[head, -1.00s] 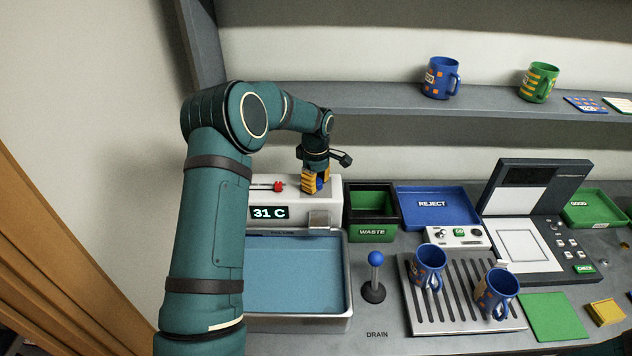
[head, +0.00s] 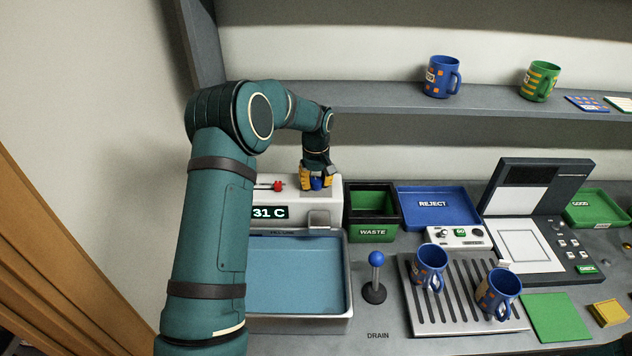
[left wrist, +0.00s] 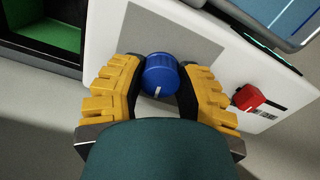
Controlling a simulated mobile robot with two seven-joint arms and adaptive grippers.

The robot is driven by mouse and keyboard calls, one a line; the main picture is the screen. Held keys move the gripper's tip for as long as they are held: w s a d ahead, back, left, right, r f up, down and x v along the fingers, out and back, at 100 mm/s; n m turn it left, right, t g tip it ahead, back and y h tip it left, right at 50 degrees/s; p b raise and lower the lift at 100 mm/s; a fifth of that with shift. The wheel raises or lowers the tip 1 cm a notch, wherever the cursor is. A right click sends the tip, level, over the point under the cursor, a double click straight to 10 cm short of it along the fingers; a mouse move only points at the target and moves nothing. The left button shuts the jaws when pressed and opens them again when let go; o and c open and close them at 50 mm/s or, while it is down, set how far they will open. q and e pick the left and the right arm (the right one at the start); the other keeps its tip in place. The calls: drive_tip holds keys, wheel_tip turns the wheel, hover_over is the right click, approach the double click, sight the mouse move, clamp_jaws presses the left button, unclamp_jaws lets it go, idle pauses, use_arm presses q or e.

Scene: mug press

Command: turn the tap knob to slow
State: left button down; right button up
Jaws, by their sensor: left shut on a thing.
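The tap knob (left wrist: 161,77) is round and blue with a white pointer line, on the white tap housing (head: 328,193). In the head view the blue knob (head: 317,184) is partly hidden by my fingers. My left gripper (left wrist: 160,88) comes from above and is shut on the knob, with a yellow-and-black finger on each side. It also shows in the head view (head: 317,181). Any setting labels around the knob are not readable. My right gripper is not in view.
A red knob (head: 278,186) sits left of the blue one, above a 31 C display (head: 269,213). The water basin (head: 347,300) lies in front. The green waste bin (head: 372,233) stands close on the right. A blue-topped drain lever (head: 375,280) stands beside the basin.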

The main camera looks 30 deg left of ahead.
sight(316, 180)
use_arm(q)
drive_tip(key=shift+m, duration=0.6)
drive_tip(key=c, duration=0.6)
unclamp_jaws()
drive_tip(key=shift+o, duration=0.2)
wheel_tip(316, 180, up, 12)
idle(0.4)
